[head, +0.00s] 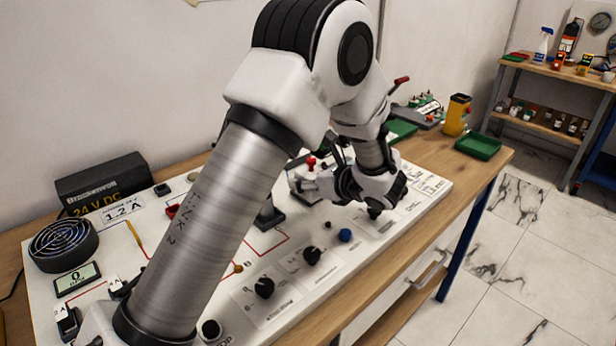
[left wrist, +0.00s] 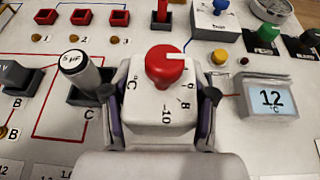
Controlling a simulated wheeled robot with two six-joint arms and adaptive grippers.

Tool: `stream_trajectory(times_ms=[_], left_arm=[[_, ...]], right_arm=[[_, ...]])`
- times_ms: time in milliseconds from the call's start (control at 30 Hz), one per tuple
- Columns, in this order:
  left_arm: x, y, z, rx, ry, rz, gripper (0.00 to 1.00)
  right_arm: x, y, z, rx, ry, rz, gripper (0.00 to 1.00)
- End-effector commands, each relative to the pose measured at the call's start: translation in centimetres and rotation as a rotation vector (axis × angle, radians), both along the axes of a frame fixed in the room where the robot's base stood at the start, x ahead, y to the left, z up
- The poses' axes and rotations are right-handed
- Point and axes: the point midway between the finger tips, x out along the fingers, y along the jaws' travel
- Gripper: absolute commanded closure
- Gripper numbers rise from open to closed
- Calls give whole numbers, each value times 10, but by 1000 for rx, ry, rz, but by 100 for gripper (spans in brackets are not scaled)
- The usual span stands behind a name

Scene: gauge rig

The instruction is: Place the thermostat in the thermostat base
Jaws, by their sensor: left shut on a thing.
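The thermostat (left wrist: 150,104) is a white block with a red knob (left wrist: 165,66) and a °C scale. It sits between the two fingers of my left gripper (left wrist: 160,96), which is shut on it. My right gripper is not in view.
A capacitor (left wrist: 86,66) leans in a dark holder just left of my left gripper. A grey display (left wrist: 268,98) reading 12 °C stands to the right. Red sockets (left wrist: 82,17) lie beyond. The panel (head: 228,300) also carries black knobs (head: 264,288) and a fan (head: 62,245).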

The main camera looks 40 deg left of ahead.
Motion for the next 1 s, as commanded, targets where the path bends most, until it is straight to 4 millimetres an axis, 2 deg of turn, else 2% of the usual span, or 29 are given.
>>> stream_trajectory(times_ms=[133, 367, 533, 867, 900, 967, 1000], left_arm=[[26, 23, -2, 0, -1, 3, 87], [47, 40, -6, 1, 0, 1, 87], [46, 38, -38, 2, 5, -1, 87], [46, 38, -44, 2, 1, 0, 87], [46, 38, -44, 1, 1, 0, 40], [46, 38, -43, 1, 1, 0, 19], [46, 38, -43, 1, 1, 0, 18]], right_arm=[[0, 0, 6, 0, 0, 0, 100], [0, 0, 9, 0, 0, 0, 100], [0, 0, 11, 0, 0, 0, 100], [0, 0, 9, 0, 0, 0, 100], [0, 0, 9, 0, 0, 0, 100], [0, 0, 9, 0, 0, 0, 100], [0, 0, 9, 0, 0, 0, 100]])
